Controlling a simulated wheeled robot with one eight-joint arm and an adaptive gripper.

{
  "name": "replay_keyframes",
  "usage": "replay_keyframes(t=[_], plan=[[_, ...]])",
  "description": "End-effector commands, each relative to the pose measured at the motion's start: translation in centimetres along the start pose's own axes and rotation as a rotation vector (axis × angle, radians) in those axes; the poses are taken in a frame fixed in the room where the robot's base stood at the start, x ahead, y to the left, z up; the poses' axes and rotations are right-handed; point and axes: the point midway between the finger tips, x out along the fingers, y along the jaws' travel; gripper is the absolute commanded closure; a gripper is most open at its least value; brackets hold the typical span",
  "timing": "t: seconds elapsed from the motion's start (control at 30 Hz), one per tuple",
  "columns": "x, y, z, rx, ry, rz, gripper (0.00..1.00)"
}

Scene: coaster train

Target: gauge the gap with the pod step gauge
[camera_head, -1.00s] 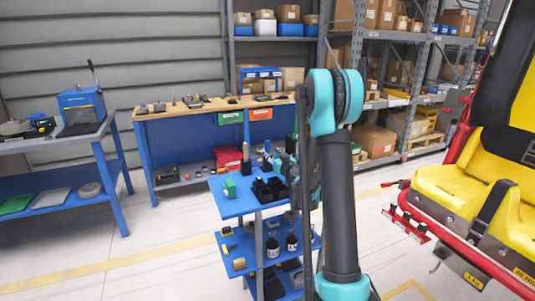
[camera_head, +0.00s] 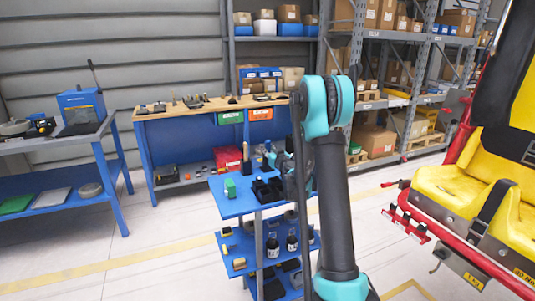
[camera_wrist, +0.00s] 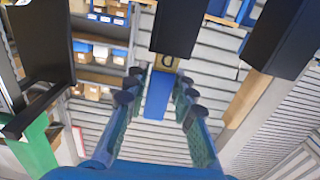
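In the head view my gripper (camera_head: 272,156) is small and partly hidden by my arm, above the far side of the blue trolley (camera_head: 229,207). In the wrist view my gripper (camera_wrist: 158,74) has two teal fingers with dark round joints. Their tips stand apart, with a narrow blue shape (camera_wrist: 157,98) in line with the gap; it does not clearly touch either finger. I cannot make out the pod step gauge for certain in either view. The yellow seat pod (camera_head: 450,190) with red rails stands at the right; the gap cannot be told.
The trolley top carries a green block (camera_head: 230,188) and black bins (camera_head: 267,190); bottles and small parts fill its lower shelves. A blue workbench (camera_head: 180,140) stands behind, another bench (camera_head: 60,150) at left. Racks with boxes line the back. The floor between trolley and pod is open.

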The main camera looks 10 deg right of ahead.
Motion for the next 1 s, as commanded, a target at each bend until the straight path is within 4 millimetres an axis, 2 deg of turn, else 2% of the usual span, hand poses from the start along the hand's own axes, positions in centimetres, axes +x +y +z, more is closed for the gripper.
replay_keyframes(t=[0.03, 0.17, 0.63, 0.77, 1.0], plan=[[0.0, 0.0, 0.0, 0.0, 0.0, 0.0, 0.85], [0.0, 0.0, 0.0, 0.0, 0.0, 0.0, 1.0], [0.0, 0.0, -0.4, 0.0, 0.0, 0.0, 1.0], [0.0, 0.0, -1.4, 0.0, 0.0, 0.0, 1.0], [0.0, 0.0, -4.8, 0.0, 0.0, 0.0, 1.0]])
